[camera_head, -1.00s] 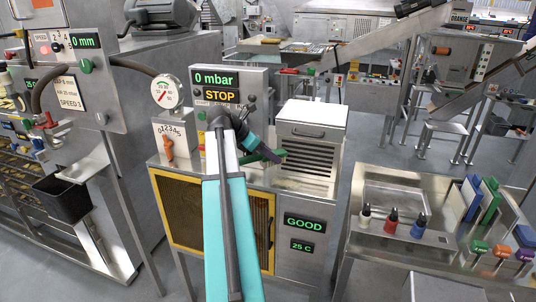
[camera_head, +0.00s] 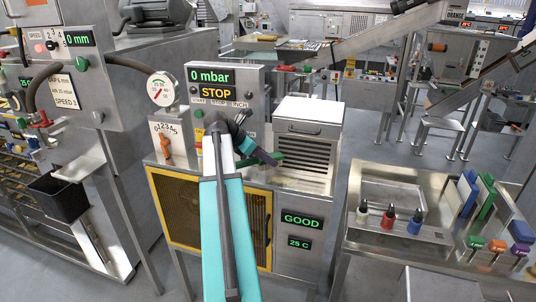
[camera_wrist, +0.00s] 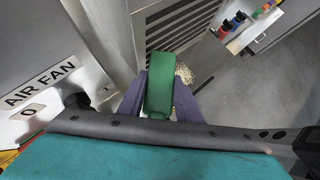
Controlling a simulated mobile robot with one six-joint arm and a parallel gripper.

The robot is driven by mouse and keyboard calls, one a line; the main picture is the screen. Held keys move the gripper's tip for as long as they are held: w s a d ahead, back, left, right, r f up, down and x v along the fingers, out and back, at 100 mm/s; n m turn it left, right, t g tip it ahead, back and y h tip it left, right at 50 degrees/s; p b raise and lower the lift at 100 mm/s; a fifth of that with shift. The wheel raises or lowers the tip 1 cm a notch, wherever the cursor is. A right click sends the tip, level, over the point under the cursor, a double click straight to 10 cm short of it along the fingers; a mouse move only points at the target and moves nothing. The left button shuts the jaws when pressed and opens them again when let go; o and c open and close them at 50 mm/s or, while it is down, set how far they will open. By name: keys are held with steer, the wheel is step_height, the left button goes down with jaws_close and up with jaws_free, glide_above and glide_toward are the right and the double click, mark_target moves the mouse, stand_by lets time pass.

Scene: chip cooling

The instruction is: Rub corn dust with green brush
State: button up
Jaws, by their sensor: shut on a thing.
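My gripper (camera_head: 265,157) is shut on the green brush (camera_head: 275,156), above the steel ledge in front of the louvred cooling unit. In the wrist view my gripper (camera_wrist: 160,98) has a dark purple finger on each side of the green brush (camera_wrist: 159,82). The corn dust (camera_wrist: 185,74) shows as a pale, grainy patch just right of the brush's far end. In the head view it is a faint pale patch (camera_head: 287,181) on the ledge below the brush. The wrist view does not show clearly whether the brush touches the dust.
The louvred unit (camera_head: 306,155) stands behind the ledge. A control panel (camera_head: 221,92) reading 0 mbar and STOP is at the left. A steel table (camera_head: 405,245) with small bottles and coloured tools stands right, across a floor gap. An AIR FAN label (camera_wrist: 38,85) is at the wrist view's left.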

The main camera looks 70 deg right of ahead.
mark_target(267, 165)
steer(key=shift+f, duration=1.7)
steer(key=shift+f, duration=1.05)
steer(key=shift+s, duration=0.1)
steer(key=shift+s, duration=1.65)
steer(key=shift+s, duration=0.1)
steer(key=shift+s+d+r, duration=0.1)
steer(key=shift+s+d, duration=0.1)
steer(key=shift+s, duration=1.45)
steer(key=shift+s, duration=0.1)
